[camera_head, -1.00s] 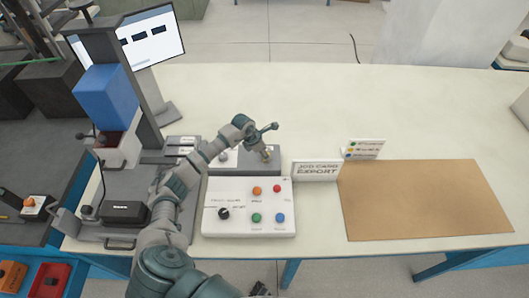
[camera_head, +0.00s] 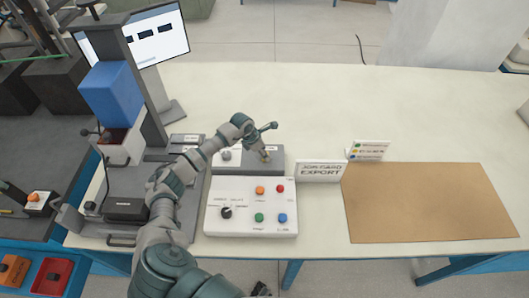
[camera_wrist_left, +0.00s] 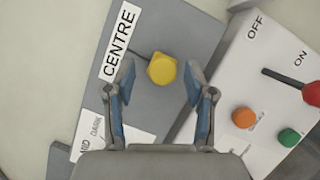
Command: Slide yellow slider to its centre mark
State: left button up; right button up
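My left gripper (camera_wrist_left: 158,80) is open, one finger on each side of the knob, with a visible gap at the right finger; I cannot tell whether the left one touches. In the head view my left gripper (camera_head: 265,155) is over the grey panel (camera_head: 240,170) and largely hides the slider.
A white control box (camera_head: 245,225) with coloured buttons and a black knob stands in front of the panel. A JOB CARD EXPORT sign (camera_head: 320,171) stands to its right, near a brown mat (camera_head: 430,202). A blue block (camera_head: 112,93) is on a stand at left. The table's back is clear.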

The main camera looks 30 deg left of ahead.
pick_arm(q)
jog(key=v, duration=1.1)
jog(key=shift+r, duration=0.4)
jog(key=shift+s+a+f, duration=0.1)
